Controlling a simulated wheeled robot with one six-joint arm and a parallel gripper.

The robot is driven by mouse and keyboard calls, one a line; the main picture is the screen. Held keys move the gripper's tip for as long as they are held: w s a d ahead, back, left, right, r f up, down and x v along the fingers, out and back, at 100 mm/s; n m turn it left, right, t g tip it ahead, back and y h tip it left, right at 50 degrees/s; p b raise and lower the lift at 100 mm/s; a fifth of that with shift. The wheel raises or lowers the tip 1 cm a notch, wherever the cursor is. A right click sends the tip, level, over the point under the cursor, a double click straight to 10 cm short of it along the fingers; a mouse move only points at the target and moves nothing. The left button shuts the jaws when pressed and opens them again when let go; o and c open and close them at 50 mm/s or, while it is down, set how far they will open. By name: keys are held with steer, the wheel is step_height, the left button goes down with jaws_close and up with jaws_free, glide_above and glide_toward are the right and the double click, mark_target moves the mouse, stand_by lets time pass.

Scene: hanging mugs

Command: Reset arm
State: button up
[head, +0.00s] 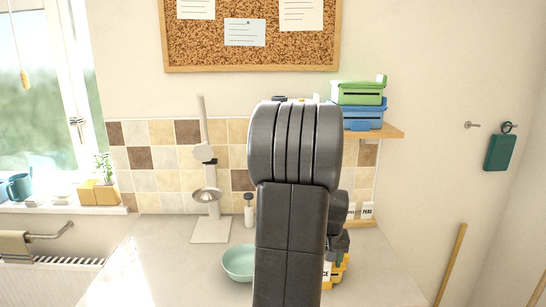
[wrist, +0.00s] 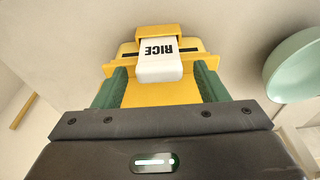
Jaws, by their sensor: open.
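My arm stands in the middle of the head view and hides much of the counter behind it. In the wrist view my gripper (wrist: 161,84) is open, with its green fingers on either side of a yellow container (wrist: 160,95) with a white RICE label (wrist: 160,58). I cannot tell whether the fingers touch it. In the head view the yellow container (head: 339,274) stands on the counter, partly hidden behind my arm.
A mint bowl (head: 238,263) sits on the counter (head: 170,270), left of my arm. Behind it are a stand (head: 209,196) and a small bottle (head: 249,211). A shelf (head: 391,131) carries green (head: 358,94) and blue (head: 363,114) boxes. The left counter is clear.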

steer(key=shift+f, duration=0.45)
steer(key=shift+r, duration=0.45)
steer(key=shift+f, duration=0.1)
steer(key=shift+f, duration=0.2)
step_height(320, 180, up, 14)
steer(key=s+b, duration=0.1)
steer(key=s, duration=0.2)
steer(key=w+f, duration=0.1)
steer(key=f, duration=0.3)
steer(key=w+f, duration=0.1)
steer(key=f, duration=0.4)
steer(key=w+f+p, duration=0.1)
steer(key=f, duration=0.4)
step_height(320, 180, up, 4)
steer(key=p, duration=0.3)
steer(key=shift+f, duration=0.15)
steer(key=shift+w+r+p, duration=0.1)
steer(key=shift+r+p, duration=1.4)
steer(key=shift+r, duration=0.25)
